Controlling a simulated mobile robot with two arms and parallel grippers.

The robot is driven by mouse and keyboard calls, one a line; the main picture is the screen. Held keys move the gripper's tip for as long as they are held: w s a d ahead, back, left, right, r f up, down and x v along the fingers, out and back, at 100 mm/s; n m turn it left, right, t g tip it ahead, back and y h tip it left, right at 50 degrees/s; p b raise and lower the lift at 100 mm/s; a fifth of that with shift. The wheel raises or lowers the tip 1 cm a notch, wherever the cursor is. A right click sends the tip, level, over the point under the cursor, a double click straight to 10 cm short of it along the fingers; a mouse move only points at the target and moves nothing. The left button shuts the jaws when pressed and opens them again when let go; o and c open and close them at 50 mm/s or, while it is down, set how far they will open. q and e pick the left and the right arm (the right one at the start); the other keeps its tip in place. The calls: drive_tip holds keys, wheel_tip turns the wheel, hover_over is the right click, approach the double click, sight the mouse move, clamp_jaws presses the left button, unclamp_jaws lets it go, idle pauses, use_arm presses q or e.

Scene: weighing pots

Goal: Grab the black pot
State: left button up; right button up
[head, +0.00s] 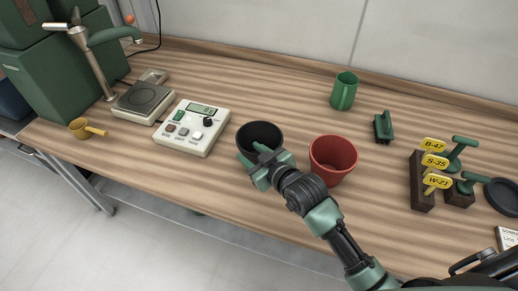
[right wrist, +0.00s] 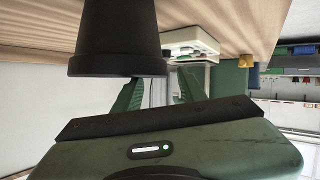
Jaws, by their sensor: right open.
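The black pot (head: 258,133) stands upright on the wooden table, left of a red pot (head: 333,158). My right gripper (head: 255,154) is at the near side of the black pot, with its two green fingers apart and nothing clearly between them. The arm hides part of the pot's near side. In the right wrist view the black pot (right wrist: 115,40) shows large at the upper left, upside down, with its rim close to the fingers of my right gripper (right wrist: 160,92). I cannot tell whether a finger touches the pot. My left gripper is not in view.
A white control box (head: 192,129) with a display and a scale (head: 143,100) stand to the left, near a yellow scoop (head: 86,129). Wooden holders with yellow tags (head: 423,183) stand farther right.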

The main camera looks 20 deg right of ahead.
drive_tip(key=x, duration=0.5)
drive_tip(key=shift+w+a+f, duration=0.1)
drive_tip(key=shift+w, duration=0.1)
drive_tip(key=shift+s, duration=0.1)
drive_tip(key=c, duration=0.8)
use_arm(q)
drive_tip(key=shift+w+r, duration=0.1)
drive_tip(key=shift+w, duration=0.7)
use_arm(e)
clamp_jaws()
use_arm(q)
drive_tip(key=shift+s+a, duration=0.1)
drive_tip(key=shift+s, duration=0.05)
